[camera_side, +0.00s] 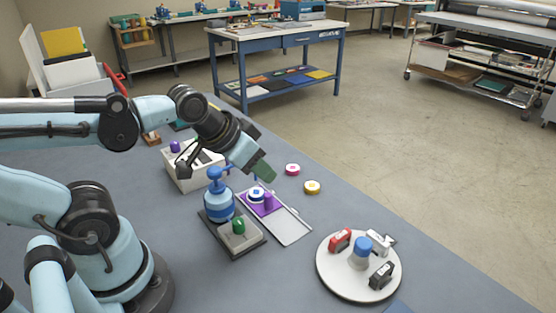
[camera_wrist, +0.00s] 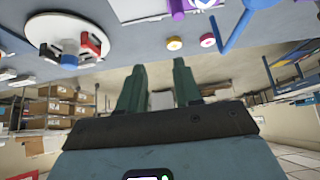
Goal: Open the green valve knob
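The green valve knob (camera_side: 238,224) stands upright on a grey block (camera_side: 240,238) near the middle of the table in the side view. A blue pump bottle (camera_side: 219,198) stands close behind it, to its left. My gripper (camera_side: 263,171) is above and behind the knob in the side view, apart from it. In the wrist view my gripper (camera_wrist: 159,66) has its two green fingers well apart, with nothing between them. The green knob cannot be made out in the wrist view.
A purple and white tray (camera_side: 287,225) lies right of the knob, with a purple peg (camera_side: 268,201) on it. A white turntable (camera_side: 335,281) carries small stampers. A pink roll (camera_side: 292,169) and a yellow roll (camera_side: 312,187) lie behind. A white box (camera_side: 187,178) stands left.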

